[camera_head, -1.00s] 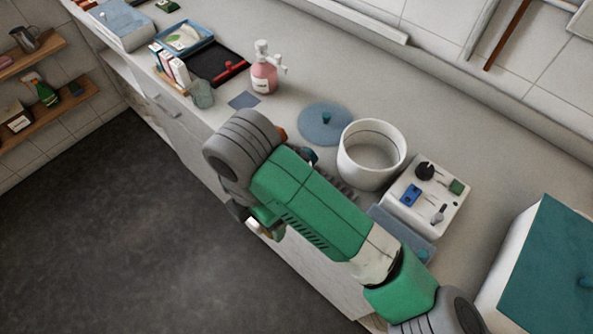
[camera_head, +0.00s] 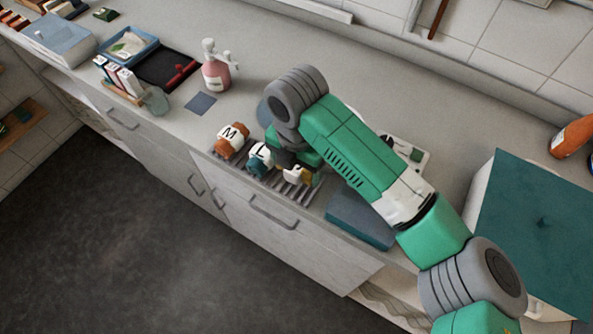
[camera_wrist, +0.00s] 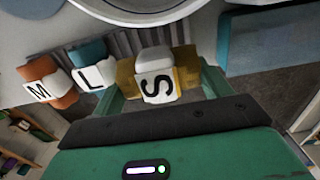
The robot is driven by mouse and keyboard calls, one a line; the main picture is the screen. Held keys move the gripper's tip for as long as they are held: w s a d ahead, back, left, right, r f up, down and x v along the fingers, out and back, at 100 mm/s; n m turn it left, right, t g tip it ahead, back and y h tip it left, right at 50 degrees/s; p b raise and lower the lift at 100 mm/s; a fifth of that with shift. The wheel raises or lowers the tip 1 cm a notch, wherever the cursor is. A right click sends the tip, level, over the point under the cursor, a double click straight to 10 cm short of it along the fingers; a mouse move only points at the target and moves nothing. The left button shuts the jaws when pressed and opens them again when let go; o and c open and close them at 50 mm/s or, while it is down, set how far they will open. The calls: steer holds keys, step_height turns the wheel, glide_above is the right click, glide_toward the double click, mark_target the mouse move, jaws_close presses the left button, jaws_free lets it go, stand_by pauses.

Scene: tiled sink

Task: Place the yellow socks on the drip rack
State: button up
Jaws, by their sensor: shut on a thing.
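The yellow socks (camera_wrist: 185,62), with a white band marked S, sit between the green fingers of my gripper (camera_wrist: 160,76) in the wrist view. My gripper is shut on them. In the head view the yellow socks (camera_head: 298,174) are at the right part of the grey slatted drip rack (camera_head: 297,194), partly hidden by my arm. Whether they touch the slats I cannot tell. The rack also shows in the wrist view (camera_wrist: 124,42). Orange socks marked M (camera_head: 231,138) and teal socks marked L (camera_head: 260,158) are on the rack to the left.
A blue tray (camera_head: 358,218) lies right of the rack near the counter edge. A pink soap bottle (camera_head: 216,72) stands behind left. A white bin with a teal lid (camera_head: 535,225) is at right. A round white tub (camera_wrist: 140,12) is beyond the rack.

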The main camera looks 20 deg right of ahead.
mark_target(297, 175)
steer(key=shift+d+f, duration=0.1)
steer(key=shift+f, duration=1.65)
steer(key=shift+f, duration=0.2)
steer(key=o, duration=1)
steer(key=shift+r, duration=0.1)
step_height(297, 175, up, 12)
steer(key=shift+r+b, duration=0.15)
steer(key=shift+b, duration=0.2)
